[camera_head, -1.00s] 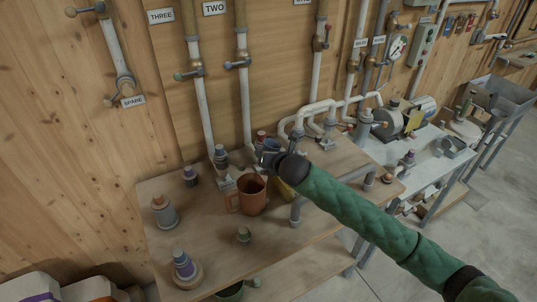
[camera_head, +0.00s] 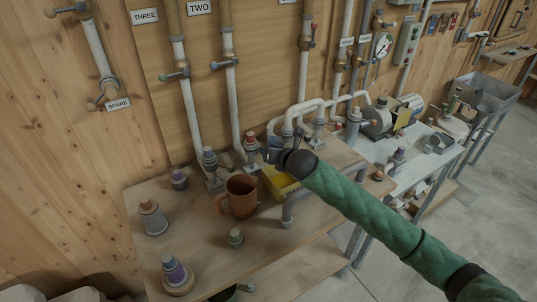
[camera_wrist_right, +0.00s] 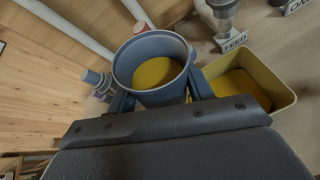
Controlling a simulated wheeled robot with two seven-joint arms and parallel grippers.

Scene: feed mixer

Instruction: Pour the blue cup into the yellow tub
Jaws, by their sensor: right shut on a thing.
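My right gripper (camera_head: 277,153) comes in from the right on a green-sleeved arm, above the workbench. In the right wrist view its fingers (camera_wrist_right: 160,101) are shut on the blue cup (camera_wrist_right: 150,47), which holds a yellow fill. In the head view the cup is small and mostly hidden by the gripper. The yellow tub (camera_head: 282,183) stands on the bench just below the gripper. In the wrist view the tub (camera_wrist_right: 285,98) is right of the cup, open on top, with a darker orange-yellow inside. The cup's exact tilt is hard to tell. My left gripper is out of view.
A brown mug (camera_head: 242,196) stands left of the tub. White pipes (camera_head: 190,115) rise behind. A FEED sign (camera_wrist_right: 234,41) stands by the tub.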

